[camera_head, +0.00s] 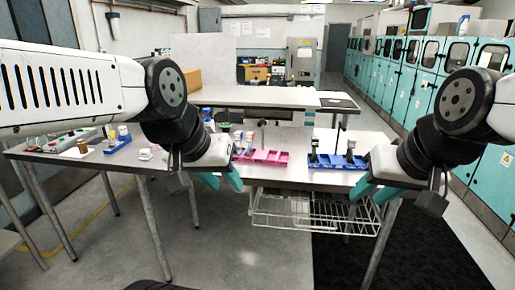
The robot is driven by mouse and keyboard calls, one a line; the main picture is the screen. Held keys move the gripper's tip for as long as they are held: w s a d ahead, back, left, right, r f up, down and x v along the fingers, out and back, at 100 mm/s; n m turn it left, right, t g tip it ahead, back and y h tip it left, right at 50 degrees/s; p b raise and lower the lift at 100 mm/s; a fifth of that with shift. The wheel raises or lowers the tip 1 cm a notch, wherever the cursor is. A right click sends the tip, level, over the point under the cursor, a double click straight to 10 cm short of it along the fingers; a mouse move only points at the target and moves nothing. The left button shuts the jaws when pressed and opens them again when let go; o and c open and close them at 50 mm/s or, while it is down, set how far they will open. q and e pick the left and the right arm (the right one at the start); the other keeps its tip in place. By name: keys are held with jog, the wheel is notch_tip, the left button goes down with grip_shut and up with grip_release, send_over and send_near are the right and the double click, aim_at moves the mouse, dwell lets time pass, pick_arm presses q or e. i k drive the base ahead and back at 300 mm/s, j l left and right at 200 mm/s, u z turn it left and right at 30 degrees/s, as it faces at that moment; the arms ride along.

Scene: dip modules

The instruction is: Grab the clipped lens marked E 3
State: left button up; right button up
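No marking such as E 3 can be read at this size, so I cannot tell which thing is the clipped lens. A pink tray (270,156) stands on the metal table with small upright items in and around it. A blue tray (325,161) to its right also holds small upright dark and pale items. My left gripper (221,181) has teal fingers spread apart, empty, in front of and left of the pink tray. My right gripper (374,192) has teal fingers spread apart, empty, in front of and right of the blue tray.
The metal table (295,173) has a wire basket (315,212) beneath its front edge. Small bottles and a blue holder (118,144) stand at its left end. A second table (255,97) is behind. Teal cabinets (432,75) line the right wall.

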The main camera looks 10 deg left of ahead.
aim_at(249, 134)
jog(key=i+j, duration=0.25)
jog(key=j, duration=0.15)
jog(key=i+j, duration=0.2)
jog(key=j, duration=0.15)
jog(key=i+j, duration=0.25)
jog(key=j, duration=0.15)
jog(key=i+j, duration=0.25)
jog(key=j, duration=0.15)
jog(key=i+j, duration=0.25)
jog(key=j, duration=0.15)
jog(key=l+z, duration=0.05)
